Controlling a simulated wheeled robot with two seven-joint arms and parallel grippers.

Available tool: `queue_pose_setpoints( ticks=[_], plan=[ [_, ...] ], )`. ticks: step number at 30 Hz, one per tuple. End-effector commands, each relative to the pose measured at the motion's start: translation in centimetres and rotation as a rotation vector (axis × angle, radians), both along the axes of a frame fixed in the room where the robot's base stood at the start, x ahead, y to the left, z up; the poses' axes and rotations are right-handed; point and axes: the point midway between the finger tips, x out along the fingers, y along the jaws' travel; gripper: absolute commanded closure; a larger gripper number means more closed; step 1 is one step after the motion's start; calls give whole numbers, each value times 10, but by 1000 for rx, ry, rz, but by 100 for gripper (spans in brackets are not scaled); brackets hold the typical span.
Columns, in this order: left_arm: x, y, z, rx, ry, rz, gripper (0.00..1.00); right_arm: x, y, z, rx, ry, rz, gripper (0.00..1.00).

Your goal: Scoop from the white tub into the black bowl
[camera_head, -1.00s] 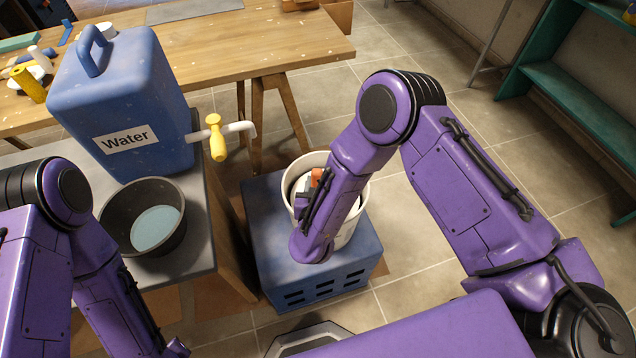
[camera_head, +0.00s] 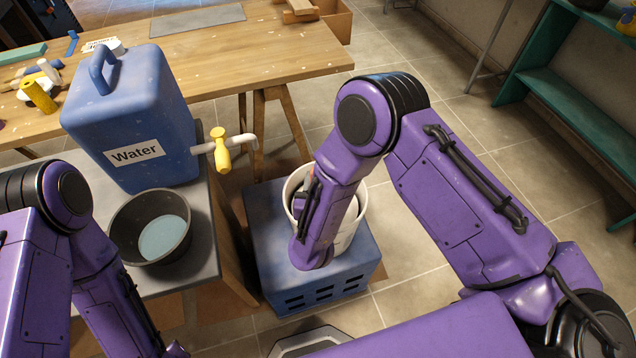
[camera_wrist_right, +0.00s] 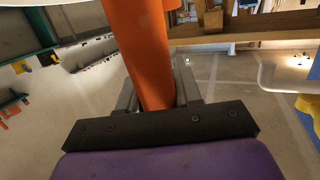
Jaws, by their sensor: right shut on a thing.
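The white tub (camera_head: 346,242) stands on a blue crate, and my right forearm and wrist reach down over its opening. My right gripper (camera_wrist_right: 158,92) is shut on the orange handle (camera_wrist_right: 143,45) in the right wrist view; the handle's far end is out of frame. In the head view my arm hides most of the gripper and the tub's inside, so I cannot tell what the tool holds. The black bowl (camera_head: 127,222) sits upright on the grey bench to the left, with a flat blue-grey layer inside.
A blue water container (camera_head: 130,110) with a yellow-handled tap (camera_head: 222,152) stands behind the bowl, its spout pointing toward the tub. The blue crate (camera_head: 275,245) stands right of the grey bench (camera_head: 203,245). A wooden table (camera_head: 215,65) with tools lies behind. Open floor extends right.

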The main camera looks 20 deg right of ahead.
Motion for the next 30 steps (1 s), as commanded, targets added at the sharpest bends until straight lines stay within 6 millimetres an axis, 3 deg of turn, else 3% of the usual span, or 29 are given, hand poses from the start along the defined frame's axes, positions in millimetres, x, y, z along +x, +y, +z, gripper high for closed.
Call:
queue_pose_setpoints(
  ticks=[21, 30],
  plan=[
    [0, 0, 32, 0, 0, 0, 57, 0, 0, 62, -47, -131, 1, 100],
    [0, 0, 33, 0, 0, 0, 57, 0, 0, 69, -54, -151, -1, 100]
  ],
)
